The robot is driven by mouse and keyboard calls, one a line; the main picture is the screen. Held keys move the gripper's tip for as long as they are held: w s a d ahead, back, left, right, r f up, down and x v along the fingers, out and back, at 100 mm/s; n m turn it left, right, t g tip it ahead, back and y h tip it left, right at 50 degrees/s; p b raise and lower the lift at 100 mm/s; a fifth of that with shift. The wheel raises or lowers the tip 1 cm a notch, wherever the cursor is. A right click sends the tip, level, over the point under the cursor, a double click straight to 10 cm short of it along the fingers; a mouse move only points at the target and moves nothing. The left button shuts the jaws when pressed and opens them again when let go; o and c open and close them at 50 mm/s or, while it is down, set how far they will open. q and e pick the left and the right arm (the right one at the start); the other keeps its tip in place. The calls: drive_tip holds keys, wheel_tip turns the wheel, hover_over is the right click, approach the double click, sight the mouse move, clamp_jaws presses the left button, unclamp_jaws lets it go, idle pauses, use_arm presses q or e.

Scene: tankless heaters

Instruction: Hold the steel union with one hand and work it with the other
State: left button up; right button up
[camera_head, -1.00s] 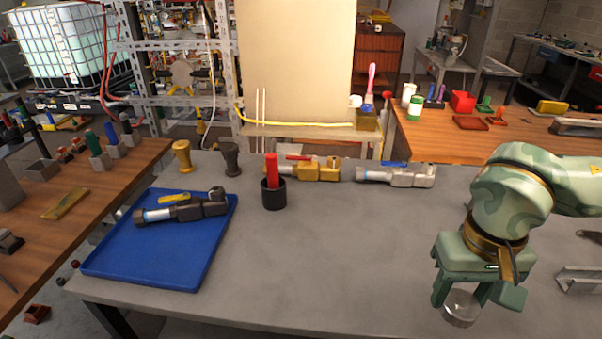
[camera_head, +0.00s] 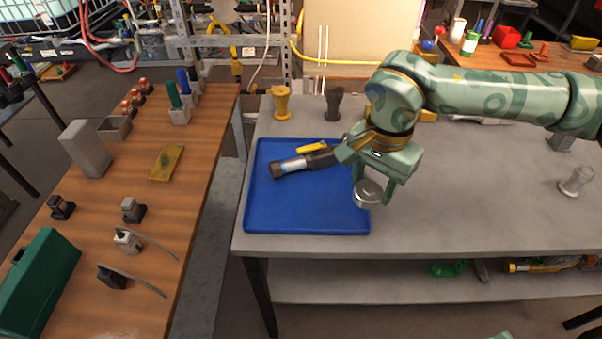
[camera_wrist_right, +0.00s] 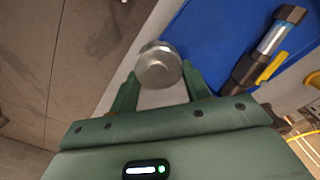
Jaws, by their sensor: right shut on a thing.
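My right gripper (camera_head: 374,193) is shut on a short, round, polished steel piece, which I take as the steel union (camera_head: 367,194). It is held near the right edge of the blue tray (camera_head: 300,222), its height above it unclear. In the right wrist view the union (camera_wrist_right: 158,66) sits at the fingertips of the right gripper (camera_wrist_right: 160,82), its round end face toward the camera. A dark valve assembly with a pale-blue band (camera_head: 292,166) and a yellow handle lies on the tray, partly hidden by my right arm. My left gripper is not in view.
A brass fitting (camera_head: 282,103) and a dark fitting (camera_head: 333,106) stand behind the tray. A flared steel fitting (camera_head: 575,182) lies far right. The grey tabletop (camera_head: 470,200) between is clear. A wooden bench (camera_head: 160,205) with small parts stands left across a gap.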

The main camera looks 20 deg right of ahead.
drive_tip(key=shift+w+m, duration=0.15)
drive_tip(key=shift+m, duration=0.65)
drive_tip(key=w+a+f+b, duration=0.2)
drive_tip(key=w+a+f, duration=0.25)
drive_tip(key=w, duration=0.25)
drive_tip(key=b, duration=0.2)
hover_over(310, 199)
wheel_tip(310, 199, down, 5)
drive_tip(key=shift+s+d+f, duration=0.1)
drive_tip(key=shift+f, duration=0.05)
wheel_tip(310, 199, down, 4)
drive_tip(key=shift+r+b, duration=0.25)
drive_tip(key=shift+b, duration=0.15)
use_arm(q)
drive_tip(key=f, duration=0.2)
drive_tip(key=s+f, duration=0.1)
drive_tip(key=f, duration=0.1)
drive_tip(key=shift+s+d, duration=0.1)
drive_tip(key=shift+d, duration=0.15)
use_arm(e)
drive_tip(key=shift+r, duration=0.1)
drive_tip(key=o, duration=1.1)
drive_tip(key=shift+f, duration=0.2)
drive_tip(key=shift+r, duration=0.1)
